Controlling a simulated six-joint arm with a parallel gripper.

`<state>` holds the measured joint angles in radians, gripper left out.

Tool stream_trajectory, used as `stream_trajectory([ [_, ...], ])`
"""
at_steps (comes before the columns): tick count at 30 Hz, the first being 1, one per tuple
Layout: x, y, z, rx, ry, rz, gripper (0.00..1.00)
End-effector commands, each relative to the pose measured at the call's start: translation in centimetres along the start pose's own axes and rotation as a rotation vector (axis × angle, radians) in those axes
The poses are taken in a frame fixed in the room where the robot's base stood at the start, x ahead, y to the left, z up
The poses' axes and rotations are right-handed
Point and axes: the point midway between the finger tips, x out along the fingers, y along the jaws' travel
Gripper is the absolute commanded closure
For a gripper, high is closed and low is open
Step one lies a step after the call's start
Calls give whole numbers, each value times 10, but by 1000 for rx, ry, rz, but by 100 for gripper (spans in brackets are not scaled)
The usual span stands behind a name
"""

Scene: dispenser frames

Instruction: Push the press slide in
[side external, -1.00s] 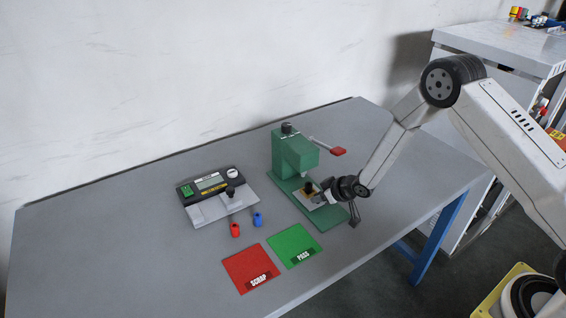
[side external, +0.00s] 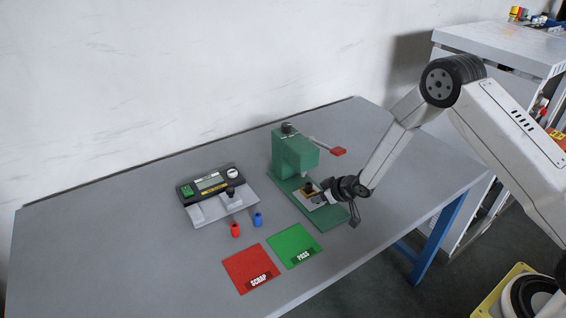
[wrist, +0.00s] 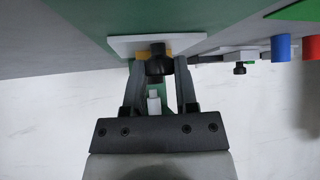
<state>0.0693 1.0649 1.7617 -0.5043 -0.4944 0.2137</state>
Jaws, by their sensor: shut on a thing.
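The green press (side external: 296,152) stands on the table with a red-tipped lever (side external: 338,151) at its upper right. Its slide is a pale plate (side external: 308,202) on the green base, in front of the press column, with a dark knob on it. In the wrist view the slide plate (wrist: 128,46) shows at the top, with the black knob (wrist: 157,64) between the fingers. My gripper (side external: 318,197) is at the slide, its jaws shut on the knob; it also shows in the wrist view (wrist: 158,70). The fingers partly hide the slide in the side view.
A gauge with a display (side external: 211,182) stands to the left. A red cylinder (side external: 235,230) and a blue cylinder (side external: 258,220) stand in front of it. A red SCRAP mat (side external: 247,262) and a green PASS mat (side external: 296,240) lie near the front edge. The table's left side is clear.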

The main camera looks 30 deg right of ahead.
Motion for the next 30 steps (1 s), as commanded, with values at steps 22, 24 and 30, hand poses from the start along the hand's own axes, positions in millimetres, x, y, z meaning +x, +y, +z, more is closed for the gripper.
stream_trajectory([
  [22, 10, 4, -11, -1, 5, -1, 100],
  [24, 15, 5, -16, -1, 5, -1, 100],
  [30, 24, 9, -25, 0, 5, 0, 100],
])
